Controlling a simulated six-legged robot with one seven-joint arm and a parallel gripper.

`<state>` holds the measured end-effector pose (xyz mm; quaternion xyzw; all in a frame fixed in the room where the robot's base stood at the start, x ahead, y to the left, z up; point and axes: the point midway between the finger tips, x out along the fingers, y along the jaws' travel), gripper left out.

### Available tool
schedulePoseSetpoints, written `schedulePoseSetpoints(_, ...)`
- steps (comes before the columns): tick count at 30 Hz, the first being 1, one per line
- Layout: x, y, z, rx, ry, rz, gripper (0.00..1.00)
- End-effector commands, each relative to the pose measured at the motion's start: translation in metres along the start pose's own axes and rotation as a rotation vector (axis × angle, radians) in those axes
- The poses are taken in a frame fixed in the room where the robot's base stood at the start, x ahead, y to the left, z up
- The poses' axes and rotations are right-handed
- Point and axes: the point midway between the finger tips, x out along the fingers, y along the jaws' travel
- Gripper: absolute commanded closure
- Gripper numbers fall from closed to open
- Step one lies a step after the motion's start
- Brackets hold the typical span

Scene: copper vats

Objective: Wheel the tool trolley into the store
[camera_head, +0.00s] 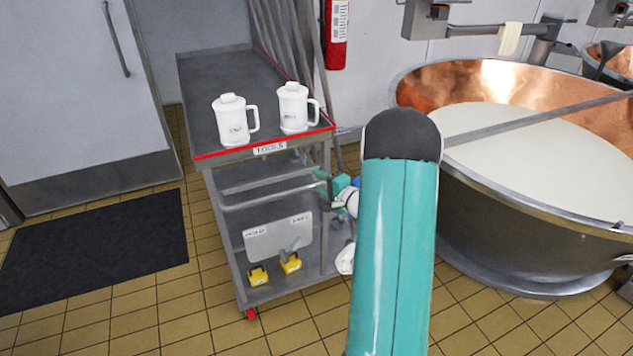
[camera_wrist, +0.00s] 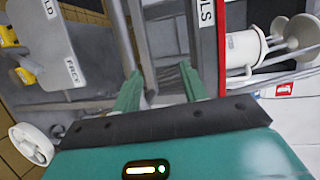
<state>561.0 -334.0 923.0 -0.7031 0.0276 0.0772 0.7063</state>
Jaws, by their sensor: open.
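The grey tool trolley (camera_head: 222,92) stands in the middle of the head view, its red front edge labelled TOOLS. Its horizontal handle bar (camera_head: 262,198) runs across the front below the top shelf. My gripper (camera_head: 330,187) is at the right end of this bar, partly hidden by my arm. In the wrist view its open green fingers (camera_wrist: 160,80) lie on either side of a grey bar (camera_wrist: 142,45); I cannot tell whether they touch it. A low plate (camera_head: 278,240) reads HOLD at left; its right label is hard to read. Two yellow pedals (camera_head: 290,263) sit under it.
Two white lidded jugs (camera_head: 234,122) stand on the trolley's top. A copper vat (camera_head: 520,235) of white liquid blocks the right. A pale door (camera_head: 80,90) is at the left, with a black mat (camera_head: 95,245) before it. The tiled floor front left is clear.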

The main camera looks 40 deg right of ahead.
Motion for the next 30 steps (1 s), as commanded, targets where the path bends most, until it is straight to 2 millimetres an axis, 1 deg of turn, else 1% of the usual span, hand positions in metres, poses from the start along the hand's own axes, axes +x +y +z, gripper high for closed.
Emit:
schedulePoseSetpoints(21, -0.045, -0.002, -0.004, 0.000, 0.001, 0.000, 0.57)
schedulePoseSetpoints(30, -0.048, -0.002, -0.004, 0.000, 0.001, 0.000, 0.57)
